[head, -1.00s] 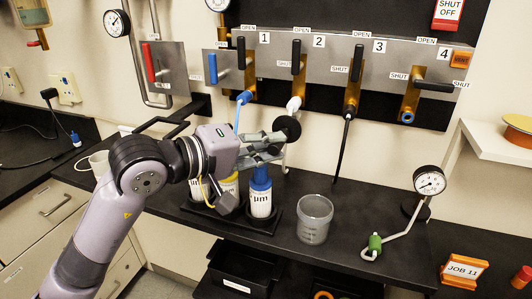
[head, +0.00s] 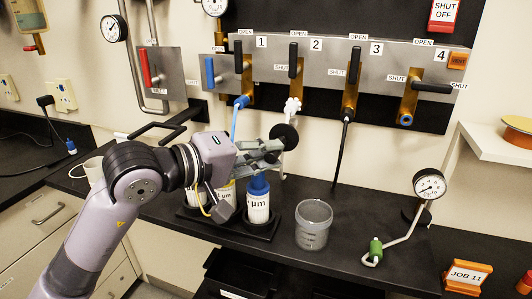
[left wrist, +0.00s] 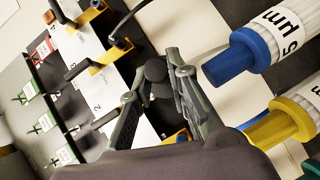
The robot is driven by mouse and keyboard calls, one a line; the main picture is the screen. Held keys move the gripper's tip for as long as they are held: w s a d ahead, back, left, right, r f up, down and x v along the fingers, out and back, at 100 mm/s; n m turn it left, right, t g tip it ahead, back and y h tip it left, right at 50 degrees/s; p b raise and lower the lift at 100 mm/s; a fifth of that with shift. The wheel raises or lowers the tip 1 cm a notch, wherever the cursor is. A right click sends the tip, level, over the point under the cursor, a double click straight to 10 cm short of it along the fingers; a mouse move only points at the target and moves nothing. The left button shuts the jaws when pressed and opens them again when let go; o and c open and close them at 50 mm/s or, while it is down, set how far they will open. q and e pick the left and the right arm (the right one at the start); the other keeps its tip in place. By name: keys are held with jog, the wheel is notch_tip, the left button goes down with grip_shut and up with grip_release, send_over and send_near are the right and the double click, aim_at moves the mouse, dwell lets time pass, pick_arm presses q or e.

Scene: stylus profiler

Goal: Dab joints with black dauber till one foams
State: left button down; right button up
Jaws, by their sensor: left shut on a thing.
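My left gripper (head: 270,152) is shut on the black dauber (head: 285,134), whose round black head points toward the panel. The dauber also shows between the fingers in the left wrist view (left wrist: 156,74). A lumpy white cluster that looks like foam (head: 293,106) sits on the joint under valve 2, above and apart from the dauber head. The joint under valve 1 (head: 241,101) has a blue hose, and the joint under valve 3 (head: 347,114) has a black hose; neither shows foam. The port under valve 4 (head: 405,120) has a blue ring. My right gripper is out of view.
A blue-capped bottle (head: 258,200) and a yellow-capped bottle (left wrist: 280,123) stand in a black rack below the gripper. A clear beaker (head: 313,225) and a gauge (head: 429,184) stand to the right. An orange JOB 11 sign (head: 466,275) is at lower right.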

pick_arm(q)
jog(key=s+a+b, duration=0.2)
jog(key=s+b, duration=0.1)
jog(key=s, duration=0.5)
jog(key=shift+s+a, duration=0.3)
jog(key=shift+a, duration=0.1)
dwell(0.6)
dwell(1.8)
